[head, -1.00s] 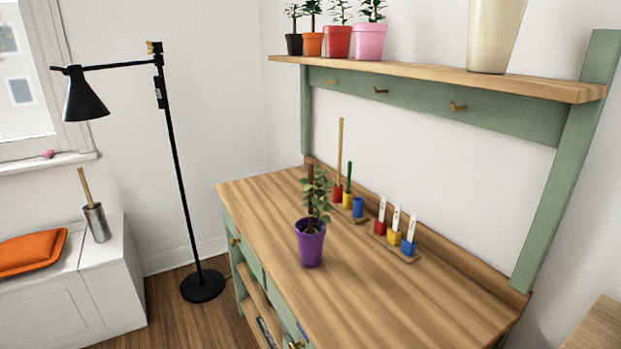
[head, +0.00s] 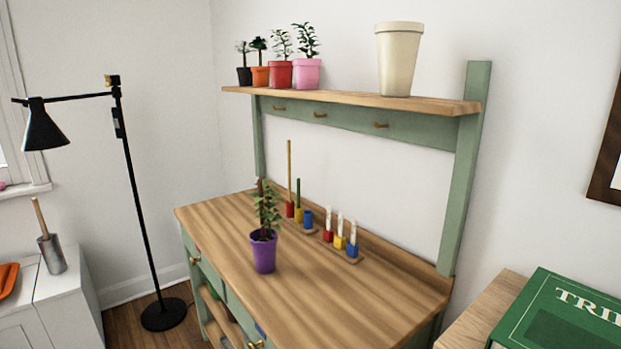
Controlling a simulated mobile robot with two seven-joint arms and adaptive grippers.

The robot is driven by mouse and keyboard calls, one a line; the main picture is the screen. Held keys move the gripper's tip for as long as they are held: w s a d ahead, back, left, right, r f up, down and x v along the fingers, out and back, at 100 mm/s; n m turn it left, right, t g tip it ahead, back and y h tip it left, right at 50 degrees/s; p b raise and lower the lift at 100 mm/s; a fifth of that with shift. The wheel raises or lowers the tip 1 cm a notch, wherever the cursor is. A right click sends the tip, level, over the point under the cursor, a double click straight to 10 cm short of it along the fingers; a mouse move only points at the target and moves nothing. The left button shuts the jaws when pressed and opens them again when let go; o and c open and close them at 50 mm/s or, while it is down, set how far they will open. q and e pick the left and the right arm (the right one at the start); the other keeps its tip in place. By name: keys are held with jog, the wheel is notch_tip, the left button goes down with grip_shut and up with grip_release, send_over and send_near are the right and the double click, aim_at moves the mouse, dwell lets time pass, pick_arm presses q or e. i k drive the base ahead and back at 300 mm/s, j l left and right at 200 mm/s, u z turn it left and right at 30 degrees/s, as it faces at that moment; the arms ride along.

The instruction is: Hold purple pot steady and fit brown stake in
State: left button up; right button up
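The purple pot (head: 263,255) stands upright on the wooden bench top, left of the middle, with a leafy green plant (head: 267,208) in it. A dark brown stake (head: 261,187) shows upright among the leaves, its top at the plant's upper left. Its lower end is hidden by leaves, so I cannot tell how deep it sits. Behind the pot, a rack holds a tan stick (head: 289,165) in a red holder (head: 290,209), a green stick (head: 298,190) in a yellow holder (head: 299,215), and a blue holder (head: 308,219) with no stick. Neither gripper is in view.
A second rack with white tags (head: 340,225) stands right of the first. Above, a shelf (head: 350,101) carries several potted plants and a cream pot (head: 397,60). A black lamp (head: 140,200) stands left. A green book (head: 560,310) lies right. The bench's front right is clear.

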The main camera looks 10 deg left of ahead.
aim_at(260, 188)
jog(key=i+j+z, duration=0.1)
jog(key=j+z, duration=0.2)
jog(key=j, duration=0.15)
jog(key=j+z, duration=0.3)
jog(key=j, duration=0.15)
jog(key=j+z, duration=0.25)
jog(key=j, duration=0.7)
